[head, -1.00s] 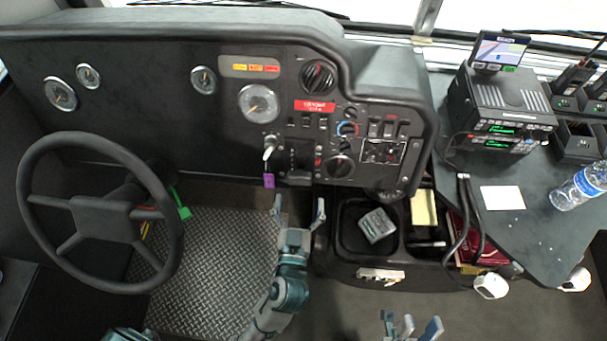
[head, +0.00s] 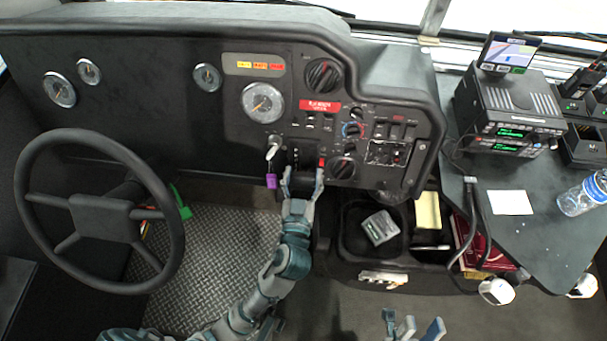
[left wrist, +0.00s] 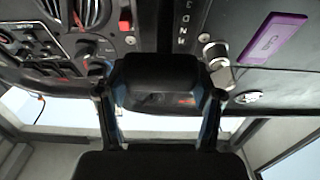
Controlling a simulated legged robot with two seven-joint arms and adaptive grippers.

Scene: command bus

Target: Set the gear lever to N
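The gear lever's black knob (left wrist: 158,78) fills the middle of the left wrist view. It juts from the dark dash panel, with pale gear letters (left wrist: 183,28) on the panel beside it. My left gripper (head: 304,178) is up against the lower dash, right of the ignition key. Its two fingers stand apart, one on each side of the knob, in the left wrist view (left wrist: 160,100). I cannot tell whether they touch it. My right gripper (head: 414,328) is open and empty at the bottom edge.
The key with a purple tag (head: 271,181) hangs just left of my left gripper. Knobs and switches (head: 343,168) are close on its right. The steering wheel (head: 97,212) is further left. A console tray (head: 350,245) lies below right.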

